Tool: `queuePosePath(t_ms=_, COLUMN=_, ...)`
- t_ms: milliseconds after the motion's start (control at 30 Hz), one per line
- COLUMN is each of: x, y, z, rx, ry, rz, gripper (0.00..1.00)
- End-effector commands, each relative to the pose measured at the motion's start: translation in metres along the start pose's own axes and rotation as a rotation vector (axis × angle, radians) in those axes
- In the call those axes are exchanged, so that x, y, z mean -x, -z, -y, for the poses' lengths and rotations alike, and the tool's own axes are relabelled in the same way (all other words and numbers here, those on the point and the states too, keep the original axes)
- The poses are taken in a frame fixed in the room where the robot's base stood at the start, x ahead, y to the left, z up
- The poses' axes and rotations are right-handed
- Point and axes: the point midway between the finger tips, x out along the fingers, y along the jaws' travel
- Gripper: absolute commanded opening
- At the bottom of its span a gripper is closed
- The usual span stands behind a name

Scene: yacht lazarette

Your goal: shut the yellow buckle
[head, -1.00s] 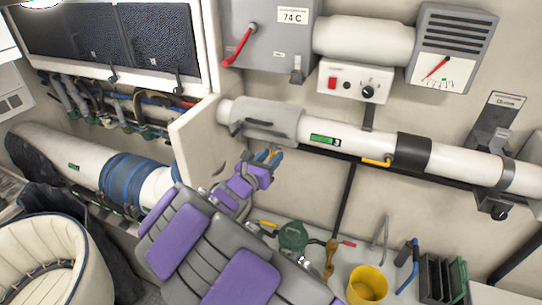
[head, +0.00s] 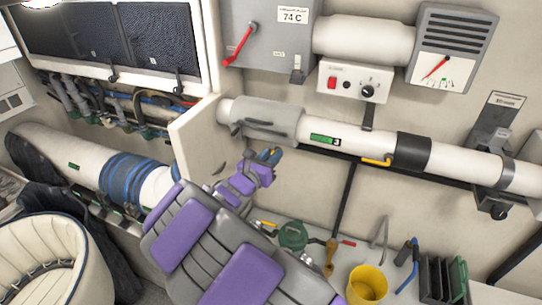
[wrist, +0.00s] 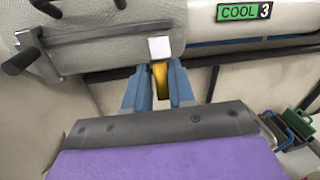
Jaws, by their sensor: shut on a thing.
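A yellow buckle (wrist: 160,80) shows in the wrist view between the two blue fingers of my gripper (wrist: 157,82), just below a small white square tab at the lower edge of a grey sleeve (wrist: 110,40). My gripper is shut on the buckle. In the head view, my gripper (head: 271,155) is just below the grey sleeve (head: 268,121) on the white pipe. Only a small yellow-orange spot shows at its fingertips there. The fingers hide part of the buckle, and I cannot tell whether its latch is closed.
The white pipe (head: 355,148) runs right, with a green label, a black band (head: 411,152) and a separate yellow handle (head: 377,161) under it. Below right stand a yellow cup (head: 367,286) and several tools. A pale panel edge (head: 193,135) is close on the left.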

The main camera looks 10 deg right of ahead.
Motion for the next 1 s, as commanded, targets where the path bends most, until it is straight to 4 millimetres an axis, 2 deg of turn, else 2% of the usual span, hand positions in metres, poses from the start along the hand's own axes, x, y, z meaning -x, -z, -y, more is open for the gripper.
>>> queuePosePath(t_ms=367, x=-0.001, y=-0.009, z=0.001, rx=0.012, ry=-0.008, rz=-0.084, gripper=0.00)
queuePosePath(t_ms=1000, x=-0.008, y=-0.026, z=0.002, rx=0.069, ry=-0.051, rz=-0.478, gripper=0.00)
